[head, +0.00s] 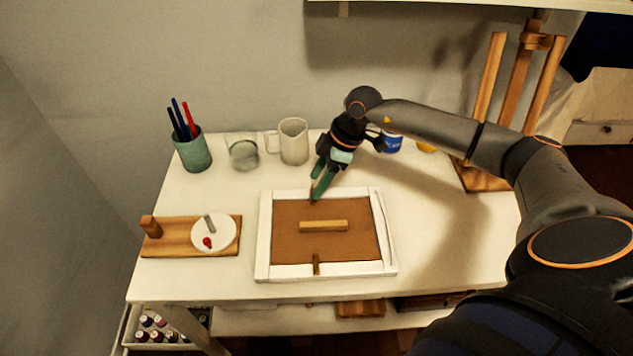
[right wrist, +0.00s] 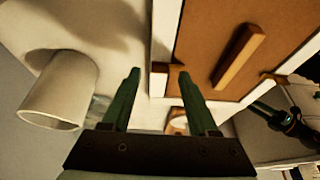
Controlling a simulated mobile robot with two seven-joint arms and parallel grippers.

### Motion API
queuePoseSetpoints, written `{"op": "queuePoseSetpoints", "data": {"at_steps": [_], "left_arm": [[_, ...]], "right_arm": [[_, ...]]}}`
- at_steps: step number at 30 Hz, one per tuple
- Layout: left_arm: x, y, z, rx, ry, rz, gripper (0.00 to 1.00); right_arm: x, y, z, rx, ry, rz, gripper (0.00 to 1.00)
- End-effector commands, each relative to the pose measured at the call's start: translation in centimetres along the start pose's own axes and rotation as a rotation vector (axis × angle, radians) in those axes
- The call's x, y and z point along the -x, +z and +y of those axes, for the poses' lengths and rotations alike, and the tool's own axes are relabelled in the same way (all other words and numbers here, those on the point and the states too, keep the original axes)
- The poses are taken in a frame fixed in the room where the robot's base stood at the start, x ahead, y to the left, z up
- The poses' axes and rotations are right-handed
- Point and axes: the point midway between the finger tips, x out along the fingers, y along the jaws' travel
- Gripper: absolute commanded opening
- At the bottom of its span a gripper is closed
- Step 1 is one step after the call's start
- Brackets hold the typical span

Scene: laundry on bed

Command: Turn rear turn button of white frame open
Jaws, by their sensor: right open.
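The white frame (head: 264,240) lies flat on the table with a brown backing board (head: 345,245) inside it. The rear turn button (right wrist: 168,68) is a small wooden piece straddling the frame's rear rail and the board edge, mostly hidden by my gripper in the head view. My right gripper (head: 316,186) is open and reaches down at the rear rail. In the right wrist view its green fingers (right wrist: 158,72) are apart, with the button ahead between the tips; contact cannot be told. The front turn button (head: 316,265) crosses the front rail.
A wooden bar (head: 323,226) lies on the board. A white mug (head: 293,142), glass (head: 242,152) and pen cup (head: 193,152) stand at the back left. A wooden tray (head: 170,240) with a white palette (head: 222,229) lies left. An easel (head: 485,180) stands back right.

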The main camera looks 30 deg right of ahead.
Motion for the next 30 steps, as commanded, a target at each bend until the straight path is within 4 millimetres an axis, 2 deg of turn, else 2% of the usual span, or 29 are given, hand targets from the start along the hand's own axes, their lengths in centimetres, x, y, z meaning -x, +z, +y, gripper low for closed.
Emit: {"op": "queuePoseSetpoints", "data": {"at_steps": [4, 13, 27, 29, 30], "left_arm": [[-0.1, -0.77, 0.07, -0.002, 0.003, 0.016, 0.5], [-0.1, -0.83, 0.09, -0.003, 0.003, 0.017, 0.5], [-0.13, -0.42, 0.05, -0.003, 0.002, 0.009, 0.5], [-0.13, -0.4, 0.04, -0.003, 0.002, 0.009, 0.5], [-0.13, -0.38, 0.03, -0.003, 0.002, 0.009, 0.5]], "right_arm": [[-0.99, 0.05, 0.01, 0.0, 0.0, -0.001, 0.6], [-1.13, 0.03, 0.0, 0.0, 0.0, -0.001, 0.59], [-1.09, 0.02, 0.0, 0.0, 0.0, 0.0, 0.06], [-1.09, 0.02, 0.0, 0.0, 0.0, 0.0, 0.0], [-1.09, 0.02, 0.0, 0.0, 0.0, 0.0, 0.0]]}}
